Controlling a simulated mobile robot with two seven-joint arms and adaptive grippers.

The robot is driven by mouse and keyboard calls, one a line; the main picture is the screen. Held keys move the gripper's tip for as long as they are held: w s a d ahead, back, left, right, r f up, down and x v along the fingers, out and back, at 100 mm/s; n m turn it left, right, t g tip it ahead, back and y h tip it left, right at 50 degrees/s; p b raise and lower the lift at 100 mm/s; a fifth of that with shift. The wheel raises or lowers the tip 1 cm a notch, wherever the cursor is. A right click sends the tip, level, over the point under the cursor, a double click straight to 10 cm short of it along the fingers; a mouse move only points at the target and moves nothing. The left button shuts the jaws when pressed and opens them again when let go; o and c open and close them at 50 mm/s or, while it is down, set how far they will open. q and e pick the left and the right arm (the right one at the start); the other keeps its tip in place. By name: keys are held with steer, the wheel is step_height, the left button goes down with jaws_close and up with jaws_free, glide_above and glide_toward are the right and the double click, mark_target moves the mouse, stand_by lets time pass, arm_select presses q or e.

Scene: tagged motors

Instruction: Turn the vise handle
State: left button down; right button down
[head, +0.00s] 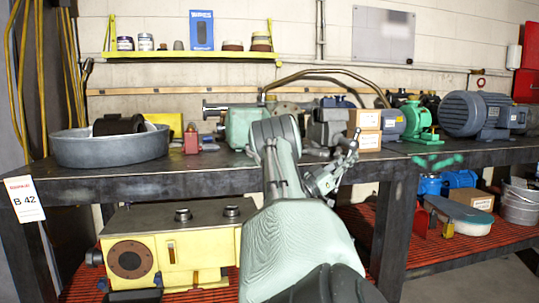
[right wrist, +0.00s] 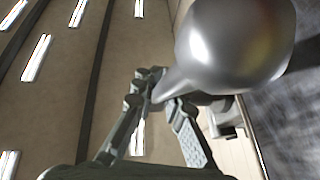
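The grey vise (head: 325,128) stands at the front edge of the workbench, in the middle of the head view. Its handle (head: 352,147) is at the vise's front right. My right gripper (head: 337,172) is just below and beside it, partly hidden by my own arm. In the right wrist view the handle shows as a shiny metal ball end (right wrist: 238,45) with a tapered neck. The fingers of my right gripper (right wrist: 158,95) come together around the thin end of that neck. My left gripper is not in view.
The dark workbench (head: 150,183) holds a round metal pan (head: 110,148), cardboard boxes (head: 366,120), a green motor (head: 415,120) and a large blue-grey motor (head: 475,115). A yellow machine housing (head: 180,245) sits on the lower shelf. A bench leg (head: 393,235) stands right of my arm.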

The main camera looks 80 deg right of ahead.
steer(key=c, duration=1.6)
jaws_free()
steer(key=shift+w+d+h, duration=0.4)
steer(key=shift+w+d, duration=0.15)
steer(key=shift+w, duration=0.15)
steer(key=shift+o, duration=0.2)
steer(key=shift+s+a+f, duration=0.15)
steer(key=shift+s, duration=0.15)
steer(key=v, duration=1.2)
steer(key=shift+w, duration=0.1)
